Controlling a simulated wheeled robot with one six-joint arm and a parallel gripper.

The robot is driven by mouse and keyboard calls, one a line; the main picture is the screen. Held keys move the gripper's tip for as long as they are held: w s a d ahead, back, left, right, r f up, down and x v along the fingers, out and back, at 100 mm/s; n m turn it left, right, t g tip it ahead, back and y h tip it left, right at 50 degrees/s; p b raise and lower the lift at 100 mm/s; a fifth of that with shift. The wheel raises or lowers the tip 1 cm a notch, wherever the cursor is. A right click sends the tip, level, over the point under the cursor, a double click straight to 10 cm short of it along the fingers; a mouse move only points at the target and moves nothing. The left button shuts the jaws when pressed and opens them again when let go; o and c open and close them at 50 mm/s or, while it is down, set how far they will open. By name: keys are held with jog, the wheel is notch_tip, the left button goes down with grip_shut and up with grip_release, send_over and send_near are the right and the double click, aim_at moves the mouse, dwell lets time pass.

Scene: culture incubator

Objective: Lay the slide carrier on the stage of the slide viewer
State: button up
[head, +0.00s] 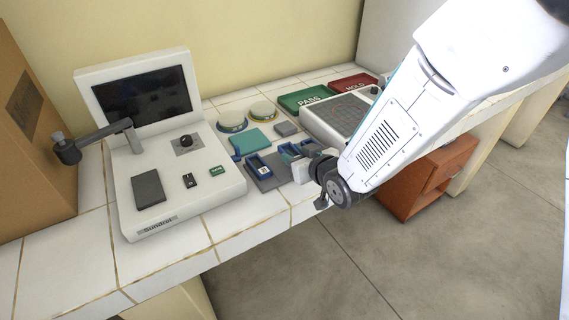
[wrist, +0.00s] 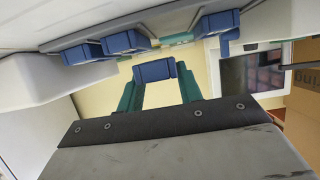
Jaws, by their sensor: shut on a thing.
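The slide viewer (head: 215,178) is a pale console at the left of the head view, with a dark screen. A dark square plate (head: 148,188), which looks like its stage, lies bare on the front left of its top. My gripper (wrist: 156,75) shows two teal fingers in the wrist view, shut on a blue slide carrier (wrist: 154,70) held between the tips. In the head view my gripper is right of the viewer, at the grey carrier rack, and its fingertips are partly hidden. I cannot tell whether the held carrier is clear of the rack.
Other blue carriers (wrist: 125,42) sit in the grey rack (head: 266,184). A swing arm (head: 105,134) reaches over the viewer's left side. A teal block (head: 250,140), round dishes (head: 232,122), a green PASS tray (head: 306,98) and a red HOLD tray (head: 352,84) stand behind.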

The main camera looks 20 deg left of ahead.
aim_at(285, 171)
jog(key=shift+s+a, duration=0.1)
jog(key=shift+a, duration=0.4)
jog(key=a, duration=0.2)
jog(key=shift+s+a+f, duration=0.15)
jog(key=shift+a+f, duration=0.05)
jog(key=shift+a, duration=0.1)
jog(key=shift+d+f, duration=0.2)
jog(key=shift+f, duration=1.3)
jog(key=shift+f, duration=0.1)
jog(key=o, duration=1)
jog(key=shift+c, duration=0.2)
jog(key=shift+f, duration=0.1)
